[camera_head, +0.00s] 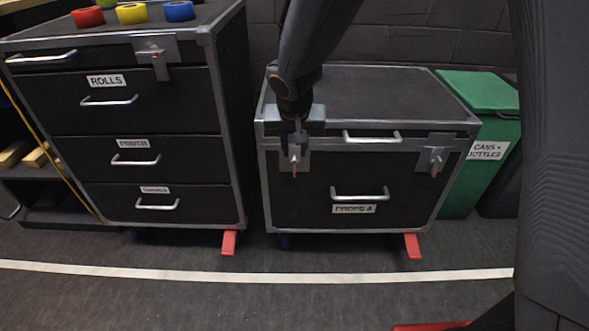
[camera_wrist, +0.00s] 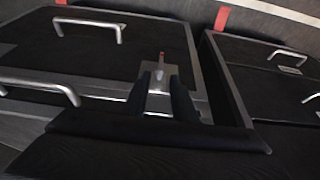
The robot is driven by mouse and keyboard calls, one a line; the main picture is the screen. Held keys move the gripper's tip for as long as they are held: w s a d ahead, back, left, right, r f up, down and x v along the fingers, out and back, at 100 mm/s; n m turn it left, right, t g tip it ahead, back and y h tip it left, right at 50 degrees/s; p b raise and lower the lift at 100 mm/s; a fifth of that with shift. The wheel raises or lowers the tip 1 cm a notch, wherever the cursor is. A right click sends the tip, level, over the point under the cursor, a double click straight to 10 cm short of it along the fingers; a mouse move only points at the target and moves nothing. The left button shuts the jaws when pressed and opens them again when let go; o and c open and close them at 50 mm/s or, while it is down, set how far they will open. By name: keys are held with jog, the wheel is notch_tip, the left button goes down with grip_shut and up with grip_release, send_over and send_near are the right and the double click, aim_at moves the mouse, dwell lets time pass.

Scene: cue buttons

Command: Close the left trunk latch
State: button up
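The trunk (camera_head: 400,178) is a black case with metal edges, a closed lid and a label reading PROPS 4. Its left latch (camera_head: 294,160) is a grey plate with a small lever on the front, partly covered by my gripper (camera_head: 295,143). In the wrist view this latch (camera_wrist: 160,74) shows a red-tipped lever, between the two dark fingers of my gripper (camera_wrist: 160,92). The fingers are apart, one on each side of the latch; I cannot tell whether they touch it. The right latch (camera_head: 435,160) is on the trunk's other front side.
A black drawer cabinet (camera_head: 150,120) stands to the left, with coloured tape rolls (camera_head: 131,13) on top. A green bin (camera_head: 480,95) is at the trunk's right.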

aim_at(294, 162)
jog(key=b+x, duration=0.2)
jog(key=x, duration=0.5)
jog(key=shift+w+f, duration=0.2)
jog(key=shift+f, duration=0.15)
grip_shut()
